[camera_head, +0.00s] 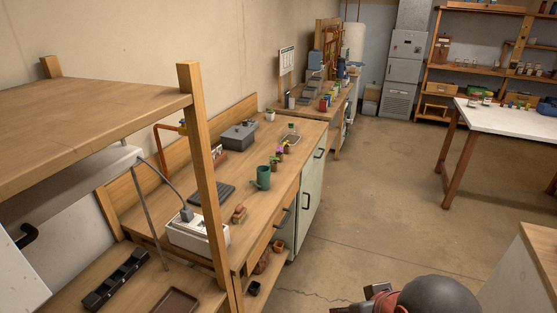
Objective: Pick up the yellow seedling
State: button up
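Several small potted plants stand close together on the wooden workbench, near its front edge behind the green watering can. One is a plant with purple petals (281,150); another small pot plant (275,162) stands just in front of it. They are too small for me to make out a clearly yellow seedling. My arm shows at the bottom edge as a dark rounded part with a grey and red part to its left, which seems to be my gripper (376,296). It is cut off by the frame, its fingers are not clear, and it is far from the plants.
The green watering can (263,178), grey box (239,136), dark tray (212,194) and glass bottle (291,134) share the workbench (255,212). A wooden shelf post (207,180) stands at left. A white table (510,120) is at right. The concrete floor between is clear.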

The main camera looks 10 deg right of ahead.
aim_at(287, 147)
jog(key=i+l, duration=0.25)
jog(key=i, duration=0.2)
jog(key=i+l+z, duration=0.1)
jog(key=i+l, duration=0.15)
jog(key=i, duration=0.25)
jog(key=i+l, duration=0.2)
jog(key=i, duration=0.25)
jog(key=i+l, duration=0.2)
jog(key=i, duration=0.3)
jog(key=i+l+z, duration=0.1)
jog(key=i, duration=0.35)
jog(key=i+l, duration=0.25)
jog(key=i, duration=0.25)
jog(key=z, duration=0.05)
